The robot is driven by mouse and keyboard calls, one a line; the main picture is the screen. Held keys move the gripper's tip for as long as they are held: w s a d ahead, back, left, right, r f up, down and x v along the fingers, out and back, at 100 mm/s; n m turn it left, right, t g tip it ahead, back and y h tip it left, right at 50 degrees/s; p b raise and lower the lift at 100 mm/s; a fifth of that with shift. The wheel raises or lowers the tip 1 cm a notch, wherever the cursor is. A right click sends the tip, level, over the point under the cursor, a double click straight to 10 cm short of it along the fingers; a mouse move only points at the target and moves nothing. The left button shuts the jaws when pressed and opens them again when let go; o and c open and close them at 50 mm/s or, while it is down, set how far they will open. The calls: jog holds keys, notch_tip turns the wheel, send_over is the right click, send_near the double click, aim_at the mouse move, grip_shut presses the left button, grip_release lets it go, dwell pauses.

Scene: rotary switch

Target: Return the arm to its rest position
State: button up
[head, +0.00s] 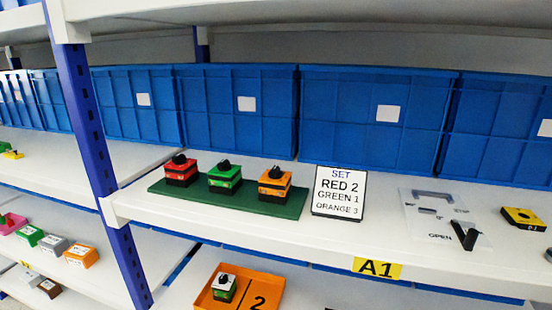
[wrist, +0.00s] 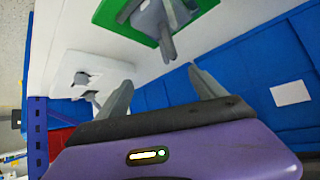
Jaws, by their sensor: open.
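My gripper (wrist: 160,77) shows only in the wrist view, where its two grey fingers stand apart on a purple body. Nothing is between the fingers. Beyond the fingertips are a green plate (wrist: 108,12) with a grey fitting and a white panel (wrist: 65,62) with a grey knob; I cannot tell how far off they are. The head view shows none of my arm. There, a red switch (head: 181,172), a green switch (head: 224,179) and an orange switch (head: 273,186) stand on a dark green board (head: 243,200). Their knob settings are too small to read.
A sign (head: 339,192) reads SET RED 2, GREEN 1, ORANGE 3. A white panel (head: 425,225) with a handle and a yellow switch (head: 523,219) are at the right. Blue bins (head: 240,105) line the back. A blue post (head: 90,130) and the upper shelf (head: 300,20) bound the space.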

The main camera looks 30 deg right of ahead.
jog(key=s+a+r+n+t+y+p, duration=0.25)
jog(key=a+r+n+t, duration=0.35)
jog(key=a, duration=0.7)
jog(key=s+a+r+n+t+y+p, duration=0.1)
jog(key=s+a+n+t+y, duration=0.25)
jog(key=a+n, duration=0.7)
jog(key=s+a+r+t+y+p, duration=0.1)
jog(key=s+a+r, duration=0.3)
jog(key=a+r, duration=0.4)
jog(key=s+a+r+t+y+p, duration=0.1)
jog(key=s+a+r+t+y, duration=0.1)
jog(key=s+a+r, duration=0.3)
jog(key=a+r, duration=0.3)
jog(key=shift+s+a+t+y, duration=0.15)
jog(key=shift+t+y, duration=0.15)
jog(key=shift+t, duration=0.05)
